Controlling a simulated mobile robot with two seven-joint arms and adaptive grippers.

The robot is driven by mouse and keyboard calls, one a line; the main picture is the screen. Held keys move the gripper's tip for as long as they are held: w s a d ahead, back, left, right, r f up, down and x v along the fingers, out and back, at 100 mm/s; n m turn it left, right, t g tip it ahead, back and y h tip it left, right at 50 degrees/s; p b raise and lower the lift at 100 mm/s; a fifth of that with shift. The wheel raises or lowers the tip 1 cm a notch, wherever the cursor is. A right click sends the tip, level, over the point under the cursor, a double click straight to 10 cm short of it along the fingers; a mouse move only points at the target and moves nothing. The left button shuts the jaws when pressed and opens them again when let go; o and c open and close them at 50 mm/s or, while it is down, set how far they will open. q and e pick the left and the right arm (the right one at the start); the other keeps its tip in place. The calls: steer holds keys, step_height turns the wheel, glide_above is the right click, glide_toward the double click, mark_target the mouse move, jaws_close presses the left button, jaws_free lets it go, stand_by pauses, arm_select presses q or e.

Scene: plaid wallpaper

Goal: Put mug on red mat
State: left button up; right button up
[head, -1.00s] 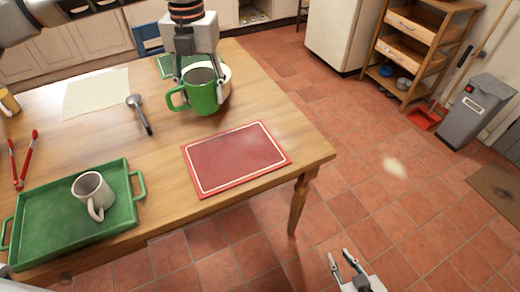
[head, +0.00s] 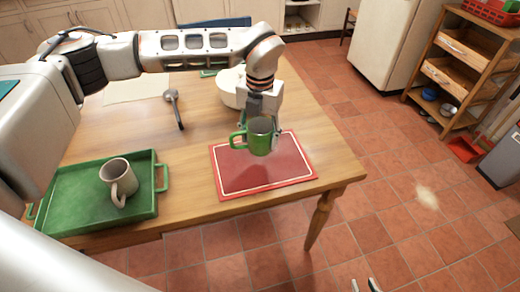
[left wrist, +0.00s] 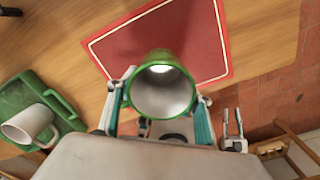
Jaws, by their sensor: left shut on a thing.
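The green mug (head: 261,138) is upright over the back part of the red mat (head: 232,175), its handle toward the left. My left gripper (head: 262,120) is shut on the mug from above. The left wrist view looks into the grey inside of the mug (left wrist: 163,92), with the red mat (left wrist: 195,35) beyond it. I cannot tell whether the mug's base touches the mat. My right gripper (head: 364,285) shows only its fingertips at the bottom edge; they are apart and empty, over the floor.
A green tray (head: 70,205) with a white mug (head: 118,178) stands on the left of the table. A white bowl (head: 230,88) sits behind the red mat, and a ladle (head: 175,108) lies further left. The mat's front half is clear, near the table's edge.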

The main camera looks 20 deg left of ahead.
mark_target(260, 150)
arm_select(q)
steer(key=shift+f, duration=2.6)
steer(key=shift+f, duration=0.2)
steer(key=o, duration=1.3)
step_height(260, 150, up, 12)
steer(key=shift+d+r, duration=0.1)
steer(key=shift+r, duration=0.1)
